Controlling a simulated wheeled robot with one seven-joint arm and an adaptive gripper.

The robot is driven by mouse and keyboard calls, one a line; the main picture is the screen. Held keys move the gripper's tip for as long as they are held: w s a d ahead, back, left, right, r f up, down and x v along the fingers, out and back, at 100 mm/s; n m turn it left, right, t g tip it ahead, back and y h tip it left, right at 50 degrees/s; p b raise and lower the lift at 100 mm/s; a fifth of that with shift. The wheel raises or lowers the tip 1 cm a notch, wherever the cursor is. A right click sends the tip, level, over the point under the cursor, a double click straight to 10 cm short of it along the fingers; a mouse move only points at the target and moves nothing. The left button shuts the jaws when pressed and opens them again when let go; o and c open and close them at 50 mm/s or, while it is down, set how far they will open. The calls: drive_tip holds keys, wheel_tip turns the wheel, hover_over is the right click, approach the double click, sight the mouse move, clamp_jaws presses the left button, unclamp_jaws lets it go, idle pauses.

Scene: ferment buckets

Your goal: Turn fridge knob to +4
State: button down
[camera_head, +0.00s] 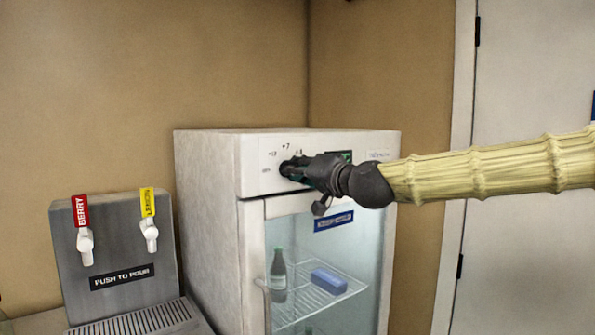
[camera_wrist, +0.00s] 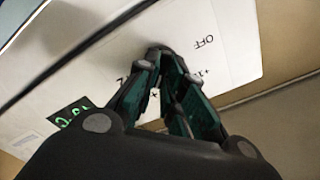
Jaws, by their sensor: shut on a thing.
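A white fridge (camera_head: 207,205) with a glass door stands at the centre of the head view. Its white control panel (camera_head: 261,158) is along the top front, with printed marks around a dark knob (camera_head: 287,169). In the wrist view the dark knob (camera_wrist: 158,50) shows between the fingertips, with an "OFF" mark near it. My gripper (camera_head: 290,169) is shut on the knob; its fingers also show in the wrist view (camera_wrist: 165,62). The fingers hide most of the knob, so I cannot tell which mark it points to. A green display (camera_head: 346,156) is partly behind my gripper.
A drink dispenser (camera_head: 110,245) with a red-handled and a yellow-handled tap stands left of the fridge. A bottle (camera_head: 278,275) and a blue box (camera_head: 328,281) are on a wire shelf behind the glass. A white door (camera_head: 535,75) is at the right.

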drive_tip(key=c, duration=1.5)
unclamp_jaws()
drive_tip(key=shift+d, duration=0.1)
drive_tip(key=shift+s, duration=0.1)
drive_tip(key=v, duration=1.2)
